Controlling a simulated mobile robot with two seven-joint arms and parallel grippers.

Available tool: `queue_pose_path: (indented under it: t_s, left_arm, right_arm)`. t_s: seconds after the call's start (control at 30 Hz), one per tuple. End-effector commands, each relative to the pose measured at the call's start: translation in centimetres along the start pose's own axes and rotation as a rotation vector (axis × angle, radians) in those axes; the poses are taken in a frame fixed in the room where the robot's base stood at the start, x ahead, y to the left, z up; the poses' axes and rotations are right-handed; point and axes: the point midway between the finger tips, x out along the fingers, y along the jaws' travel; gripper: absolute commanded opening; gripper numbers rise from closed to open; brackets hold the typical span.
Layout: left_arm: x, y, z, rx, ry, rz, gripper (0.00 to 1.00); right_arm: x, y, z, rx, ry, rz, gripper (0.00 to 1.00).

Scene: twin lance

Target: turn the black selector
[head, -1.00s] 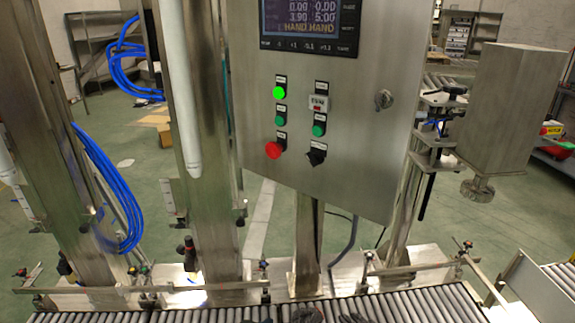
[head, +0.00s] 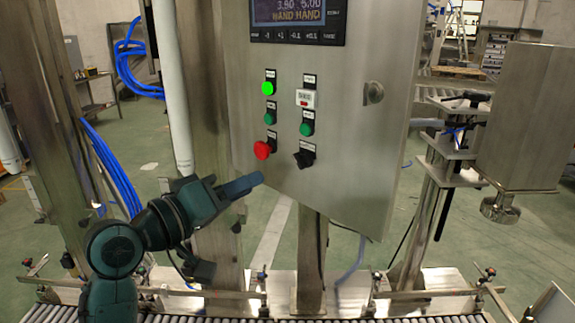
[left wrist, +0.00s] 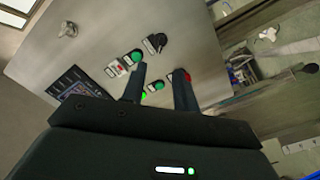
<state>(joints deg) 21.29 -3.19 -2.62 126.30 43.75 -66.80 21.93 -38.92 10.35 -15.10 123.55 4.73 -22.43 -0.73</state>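The black selector (head: 305,157) is at the lower right of the button group on the steel control cabinet (head: 345,150). It also shows in the left wrist view (left wrist: 155,43), beyond the fingertips. My left gripper (head: 258,181) is below and left of the selector, near the cabinet's lower left edge, apart from the selector. In the left wrist view its two fingers (left wrist: 160,74) stand apart with nothing held between them. My right gripper is not in view.
A red button (head: 262,150) sits left of the selector; one finger partly covers it in the left wrist view. A green button (head: 307,129) is just above the selector. A lit green lamp (head: 268,88) is higher up. A roller conveyor (head: 400,306) runs along the bottom.

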Motion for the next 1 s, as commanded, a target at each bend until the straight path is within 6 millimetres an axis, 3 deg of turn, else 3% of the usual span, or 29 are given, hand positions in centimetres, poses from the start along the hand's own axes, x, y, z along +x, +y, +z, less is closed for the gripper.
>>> queue_pose_path:
  t_s: [0.3,0.5,0.7,1.0]
  left_arm:
    - [6.6,0.2,-0.1,-0.002,-0.001,0.002,0.30]
    - [10.0,0.1,0.0,0.000,-0.001,0.000,0.30]
    - [11.6,0.0,0.0,0.002,0.000,-0.001,0.30]
    - [11.8,-0.1,0.1,0.003,0.000,-0.002,0.30]
  right_arm:
    - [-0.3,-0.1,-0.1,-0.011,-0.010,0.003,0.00]
    - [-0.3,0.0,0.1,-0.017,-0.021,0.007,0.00]
    - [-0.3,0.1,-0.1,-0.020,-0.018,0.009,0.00]
    - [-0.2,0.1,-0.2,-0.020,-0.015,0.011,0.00]
